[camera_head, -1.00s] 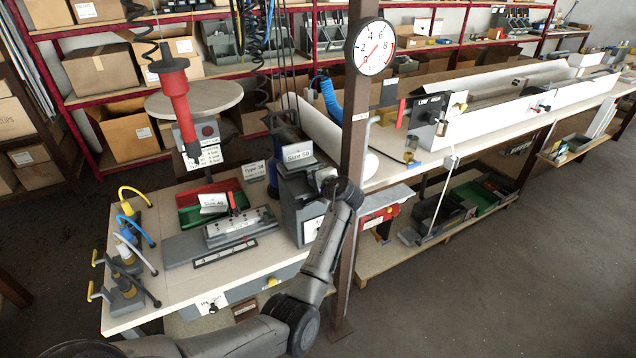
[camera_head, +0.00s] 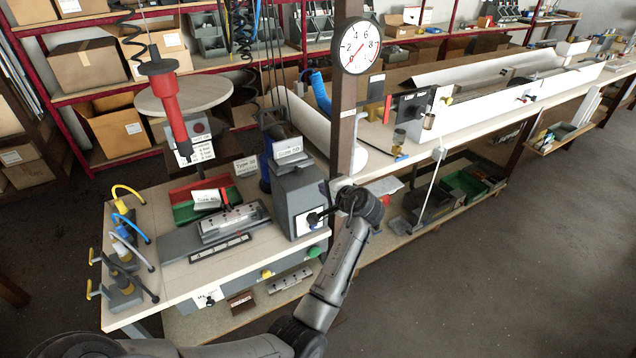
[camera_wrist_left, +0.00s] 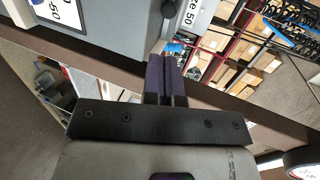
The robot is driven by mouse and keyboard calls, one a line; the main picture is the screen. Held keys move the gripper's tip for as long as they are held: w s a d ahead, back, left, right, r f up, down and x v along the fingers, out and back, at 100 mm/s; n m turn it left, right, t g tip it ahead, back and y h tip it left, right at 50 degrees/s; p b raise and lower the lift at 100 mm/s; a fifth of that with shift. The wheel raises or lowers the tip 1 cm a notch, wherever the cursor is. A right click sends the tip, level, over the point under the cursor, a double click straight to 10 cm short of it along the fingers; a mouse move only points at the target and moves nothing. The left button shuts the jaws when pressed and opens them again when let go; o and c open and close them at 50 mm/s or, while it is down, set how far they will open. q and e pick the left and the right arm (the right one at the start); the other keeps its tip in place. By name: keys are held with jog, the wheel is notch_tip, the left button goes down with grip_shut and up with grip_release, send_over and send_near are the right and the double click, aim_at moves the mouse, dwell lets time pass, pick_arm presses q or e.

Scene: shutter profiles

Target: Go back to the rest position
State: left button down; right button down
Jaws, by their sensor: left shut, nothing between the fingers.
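My left arm rises from the bottom of the head view, and its gripper (camera_head: 324,212) is beside the front of the grey Size 50 box (camera_head: 300,205). In the left wrist view its two dark fingers (camera_wrist_left: 168,64) are shut together with nothing between them. The head view does not clearly show whether the fingers touch the box. My right gripper is in neither current view.
The brown post with the round gauge (camera_head: 360,46) stands just behind my left wrist. The long bench lies to the right. Open floor (camera_head: 500,270) is at the lower right.

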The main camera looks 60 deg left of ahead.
pick_arm(q)
jog(key=shift+v, duration=1.05)
